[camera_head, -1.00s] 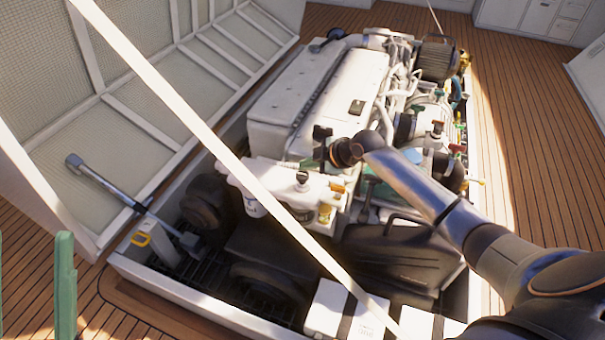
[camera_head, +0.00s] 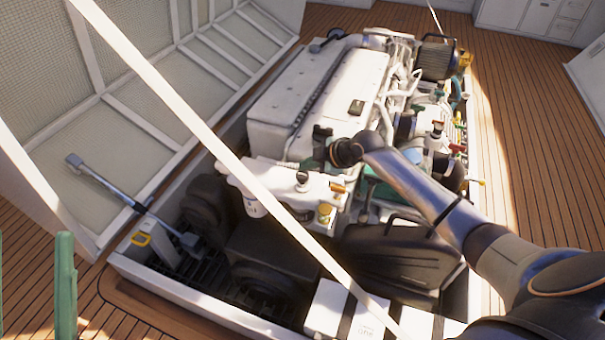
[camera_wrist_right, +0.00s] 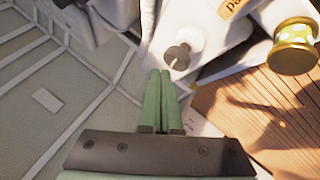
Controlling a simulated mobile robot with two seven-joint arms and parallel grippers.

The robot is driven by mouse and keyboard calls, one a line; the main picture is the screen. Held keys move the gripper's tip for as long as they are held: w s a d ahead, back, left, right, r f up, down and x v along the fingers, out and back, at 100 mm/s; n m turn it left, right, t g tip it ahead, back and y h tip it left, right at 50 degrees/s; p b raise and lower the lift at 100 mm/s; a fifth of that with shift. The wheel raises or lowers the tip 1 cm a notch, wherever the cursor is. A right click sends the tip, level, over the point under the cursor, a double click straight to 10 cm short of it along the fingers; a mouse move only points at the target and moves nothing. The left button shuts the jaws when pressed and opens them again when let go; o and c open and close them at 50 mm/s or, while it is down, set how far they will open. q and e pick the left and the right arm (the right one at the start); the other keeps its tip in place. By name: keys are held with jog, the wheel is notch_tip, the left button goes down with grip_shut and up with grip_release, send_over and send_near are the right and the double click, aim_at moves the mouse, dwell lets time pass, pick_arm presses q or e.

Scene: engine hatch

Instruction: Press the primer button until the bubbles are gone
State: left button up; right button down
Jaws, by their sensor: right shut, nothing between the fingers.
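The primer button looks to be the dark round knob (camera_head: 302,178) on the white housing at the engine's near end. My right gripper (camera_head: 310,162) is over the housing, just behind the knob. Its green fingers (camera_wrist_right: 160,73) are shut and empty, with tips close to the knob; contact cannot be told. A brass-rimmed cap (camera_wrist_right: 295,45) shows green with pale spots, possibly bubbles. My left gripper (camera_head: 33,285) shows only as two green fingers, spread apart, at the lower left edge.
The white engine (camera_head: 318,88) sits in an open floor hatch. A raised hatch lid (camera_head: 130,95) stands at left. A pale diagonal strut (camera_head: 190,112) crosses in front. An orange label (camera_head: 338,187) is beside the knob. Wooden deck (camera_head: 530,150) is clear at right.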

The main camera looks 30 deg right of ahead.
aim_at(307, 176)
jog(key=shift+f, duration=0.45)
jog(key=shift+f+b, duration=0.7)
jog(key=shift+f, duration=0.3)
dwell(0.7)
jog(key=shift+r, duration=0.1)
jog(key=shift+r+p, duration=1.3)
notch_tip(307, 176, up, 5)
jog(key=p, duration=0.5)
jog(key=shift+r, duration=0.1)
dwell(0.4)
